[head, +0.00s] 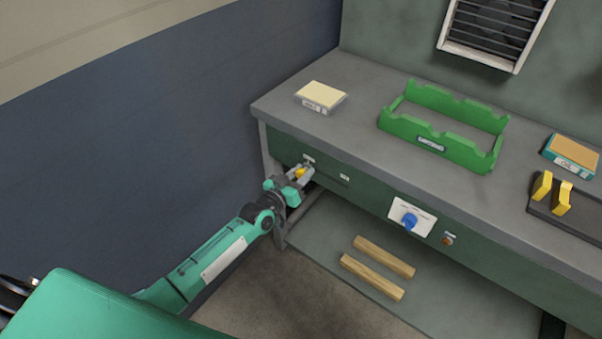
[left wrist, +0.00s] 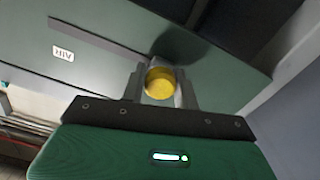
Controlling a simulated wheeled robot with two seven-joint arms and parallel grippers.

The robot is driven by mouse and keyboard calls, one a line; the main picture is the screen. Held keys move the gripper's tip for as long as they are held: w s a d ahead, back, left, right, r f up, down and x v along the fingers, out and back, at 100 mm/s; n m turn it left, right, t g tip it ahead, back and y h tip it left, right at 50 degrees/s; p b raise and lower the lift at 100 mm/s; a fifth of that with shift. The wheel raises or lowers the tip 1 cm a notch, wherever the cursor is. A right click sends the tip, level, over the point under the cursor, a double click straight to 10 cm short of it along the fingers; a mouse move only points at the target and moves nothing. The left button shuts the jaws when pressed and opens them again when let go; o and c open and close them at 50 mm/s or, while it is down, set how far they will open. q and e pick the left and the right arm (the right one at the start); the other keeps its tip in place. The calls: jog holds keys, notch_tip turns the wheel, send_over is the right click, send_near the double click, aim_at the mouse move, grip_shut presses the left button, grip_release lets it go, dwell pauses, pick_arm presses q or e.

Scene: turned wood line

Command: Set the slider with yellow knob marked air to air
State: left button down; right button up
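The yellow knob (left wrist: 160,84) of the slider sits on the green front panel of the bench and also shows small in the head view (head: 300,173). My left gripper (head: 301,171) is at the knob, with one finger on each side and little or no gap visible. In the left wrist view, a white label reading AIR (left wrist: 63,53), upside down, is to the left of the knob. The dark slider slot (left wrist: 95,37) runs between that side and the knob. The knob is at the slot's end away from AIR. My right gripper is out of view.
A blue knob on a white plate (head: 410,219) and a small round button (head: 447,239) are farther right on the panel. A green rack (head: 464,150) and a cream-topped block (head: 321,95) stand on the bench top. Two wooden bars (head: 372,277) lie on the lower shelf.

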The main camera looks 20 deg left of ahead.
aim_at(345, 186)
pick_arm(q)
jog(key=shift+d, duration=0.1)
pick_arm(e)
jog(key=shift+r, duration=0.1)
pick_arm(q)
jog(key=d+p, duration=0.1)
jog(key=s+d, duration=0.1)
jog(key=d, duration=0.1)
jog(key=s+d+p, duration=0.1)
jog(key=d, duration=0.1)
jog(key=shift+r+p, duration=0.15)
jog(key=shift+p, duration=0.2)
jog(key=d, duration=0.2)
jog(key=s+d+p, duration=0.1)
jog(key=d, duration=0.1)
jog(key=s+d, duration=0.1)
jog(key=d, duration=0.1)
jog(key=shift+p, duration=0.4)
jog(key=shift+s+d+f, duration=0.15)
jog(key=shift+d+f, duration=0.05)
jog(key=shift+f, duration=0.05)
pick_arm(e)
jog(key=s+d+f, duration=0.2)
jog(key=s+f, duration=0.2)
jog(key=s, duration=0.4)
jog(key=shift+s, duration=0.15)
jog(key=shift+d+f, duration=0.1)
